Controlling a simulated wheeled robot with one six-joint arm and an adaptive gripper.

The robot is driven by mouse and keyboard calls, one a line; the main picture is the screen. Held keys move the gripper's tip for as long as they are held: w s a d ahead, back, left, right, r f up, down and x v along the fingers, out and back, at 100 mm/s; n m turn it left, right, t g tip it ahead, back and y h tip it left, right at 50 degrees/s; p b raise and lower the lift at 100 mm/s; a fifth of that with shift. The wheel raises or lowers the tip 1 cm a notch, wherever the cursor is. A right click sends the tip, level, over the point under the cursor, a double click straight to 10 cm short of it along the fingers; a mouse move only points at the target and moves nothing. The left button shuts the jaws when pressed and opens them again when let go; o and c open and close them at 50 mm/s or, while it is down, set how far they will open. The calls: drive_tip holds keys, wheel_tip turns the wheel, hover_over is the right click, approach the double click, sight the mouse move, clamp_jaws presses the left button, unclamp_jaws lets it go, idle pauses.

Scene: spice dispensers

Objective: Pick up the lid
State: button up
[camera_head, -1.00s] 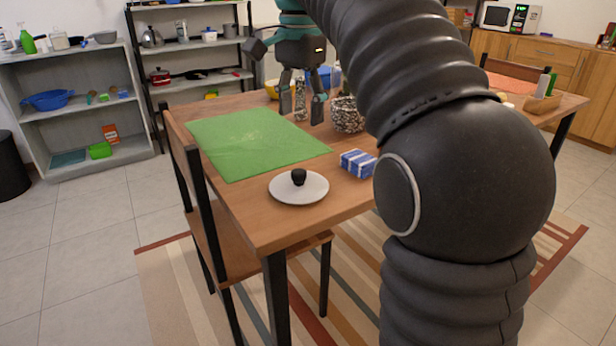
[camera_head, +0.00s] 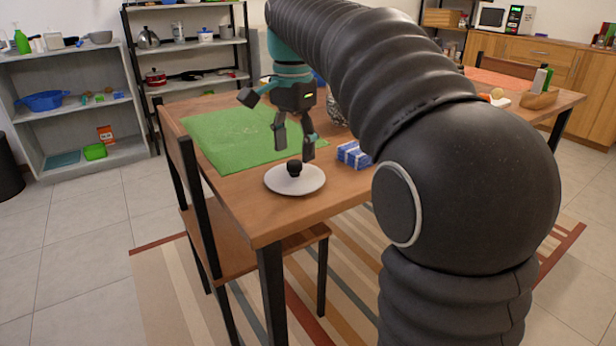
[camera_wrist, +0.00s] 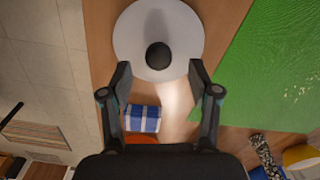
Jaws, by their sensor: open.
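The lid (camera_head: 296,180) is a white disc with a round black knob. It lies flat near the front corner of the wooden table. It also shows in the wrist view (camera_wrist: 185,30), with its knob a little beyond the fingertips. My gripper (camera_head: 296,154) is open and empty, above and just behind the knob in the head view. In the wrist view my gripper (camera_wrist: 158,74) has its two fingers spread to either side of a line toward the knob, apart from it.
A blue-and-white striped packet (camera_head: 353,154) lies on the table right of the lid. A green mat (camera_head: 215,140) lies behind and left. A patterned pot (camera_head: 336,110) is partly hidden by my arm. A wooden chair (camera_head: 190,190) stands at the table's left edge.

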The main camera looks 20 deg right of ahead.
sight(293, 161)
drive_tip(key=shift+a+f+b, duration=0.15)
drive_tip(key=shift+f+b, duration=0.2)
drive_tip(key=shift+f, duration=1.55)
clamp_jaws()
drive_tip(key=shift+r, duration=0.1)
